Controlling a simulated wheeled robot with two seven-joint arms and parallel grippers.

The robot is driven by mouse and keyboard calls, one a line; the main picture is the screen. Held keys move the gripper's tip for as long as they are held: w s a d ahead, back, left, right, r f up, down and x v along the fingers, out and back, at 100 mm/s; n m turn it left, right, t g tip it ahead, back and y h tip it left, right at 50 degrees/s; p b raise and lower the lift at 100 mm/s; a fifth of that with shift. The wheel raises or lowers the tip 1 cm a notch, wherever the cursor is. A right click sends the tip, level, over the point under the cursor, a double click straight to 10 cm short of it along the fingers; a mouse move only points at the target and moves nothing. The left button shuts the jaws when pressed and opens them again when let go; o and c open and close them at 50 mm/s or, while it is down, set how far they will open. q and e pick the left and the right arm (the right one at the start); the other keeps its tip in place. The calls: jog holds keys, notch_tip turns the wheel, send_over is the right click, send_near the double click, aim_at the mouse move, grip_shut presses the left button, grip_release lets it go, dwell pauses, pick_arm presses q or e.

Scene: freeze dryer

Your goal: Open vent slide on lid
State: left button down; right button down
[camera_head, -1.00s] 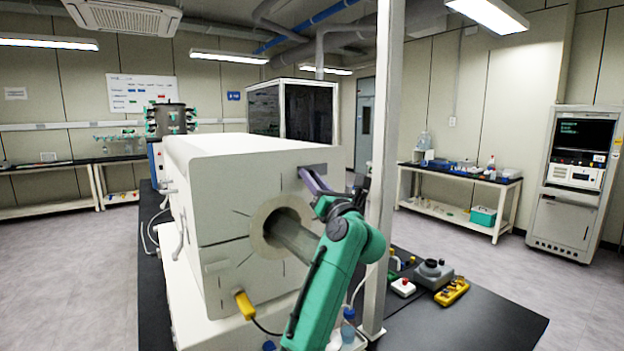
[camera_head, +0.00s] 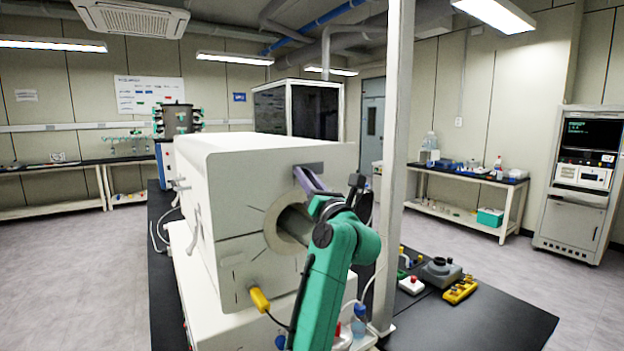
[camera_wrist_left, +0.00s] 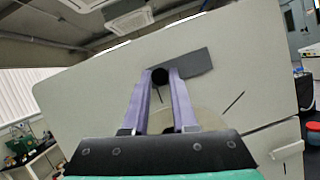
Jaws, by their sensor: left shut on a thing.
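The vent slide is a small dark grey plate (camera_head: 312,168) high on the front face of the white box-shaped unit (camera_head: 240,185). In the left wrist view the slide (camera_wrist_left: 192,63) reaches to the right from a round black knob (camera_wrist_left: 160,76). My left gripper (camera_head: 299,172) has its purple fingers on the slide's left part. In the left wrist view its fingertips (camera_wrist_left: 160,80) are shut around the knob. The green arm covers part of the round port (camera_head: 277,232) below. My right gripper is not in view.
A white post (camera_head: 396,150) stands close to the right of my left arm. A yellow handle (camera_head: 259,300) sticks out low on the unit's front. A white button box (camera_head: 411,285), a grey device (camera_head: 441,270) and a yellow control box (camera_head: 460,290) lie on the black bench at right.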

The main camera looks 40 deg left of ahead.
pick_arm(q)
jog(key=c, duration=0.9)
grip_release()
jog(key=shift+o, duration=1.1)
jog(key=shift+s+a, duration=0.2)
jog(key=shift+s, duration=0.05)
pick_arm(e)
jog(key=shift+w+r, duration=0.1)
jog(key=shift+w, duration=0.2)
pick_arm(q)
jog(key=shift+d, duration=0.1)
jog(key=shift+d+f, duration=0.2)
jog(key=shift+d, duration=0.1)
jog(key=b+v, duration=0.6)
jog(key=v, duration=0.7)
jog(key=shift+s+d+b, duration=0.25)
jog(key=shift+d+b, duration=0.05)
jog(key=shift+b, duration=0.05)
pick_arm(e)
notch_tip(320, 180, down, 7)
